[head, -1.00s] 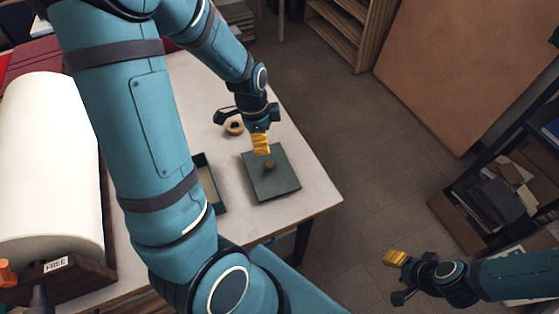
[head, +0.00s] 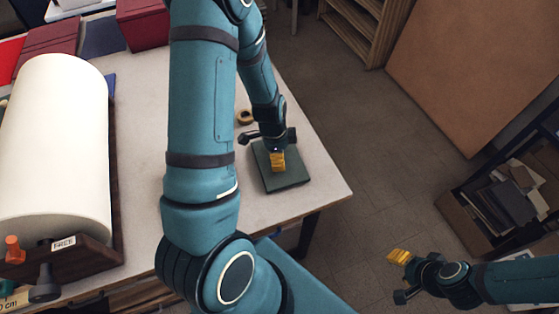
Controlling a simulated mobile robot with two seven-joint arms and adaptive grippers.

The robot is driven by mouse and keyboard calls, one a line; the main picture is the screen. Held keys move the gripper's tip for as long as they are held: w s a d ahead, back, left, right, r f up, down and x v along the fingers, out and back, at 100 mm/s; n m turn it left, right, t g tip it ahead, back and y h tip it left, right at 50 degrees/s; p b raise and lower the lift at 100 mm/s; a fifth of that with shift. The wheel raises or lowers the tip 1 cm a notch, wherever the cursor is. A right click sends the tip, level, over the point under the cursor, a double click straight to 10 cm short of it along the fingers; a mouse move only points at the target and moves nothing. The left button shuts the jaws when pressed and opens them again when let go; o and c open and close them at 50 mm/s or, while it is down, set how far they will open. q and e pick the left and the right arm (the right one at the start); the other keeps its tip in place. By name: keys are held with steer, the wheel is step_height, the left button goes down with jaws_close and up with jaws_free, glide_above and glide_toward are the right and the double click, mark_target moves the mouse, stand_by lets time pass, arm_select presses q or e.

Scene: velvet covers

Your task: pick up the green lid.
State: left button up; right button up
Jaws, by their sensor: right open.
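The green lid (head: 294,177) is a flat, dark green square lying on the pale table near its right edge. My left gripper (head: 277,161), with yellow fingers, is over the middle of the lid and hides its knob. I cannot tell whether its fingers touch or hold the knob. My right gripper (head: 400,258), also yellow-tipped, is open and empty at the lower right, over the floor and well apart from the lid.
A roll of tape (head: 244,117) lies on the table (head: 328,187) just behind the lid. A large white roll (head: 55,145) on a wooden stand fills the left side. Red boxes (head: 143,22) stand at the back. The table's right edge is close to the lid.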

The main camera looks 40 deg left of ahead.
arm_select(q)
steer(key=shift+f, duration=0.45)
jaws_close()
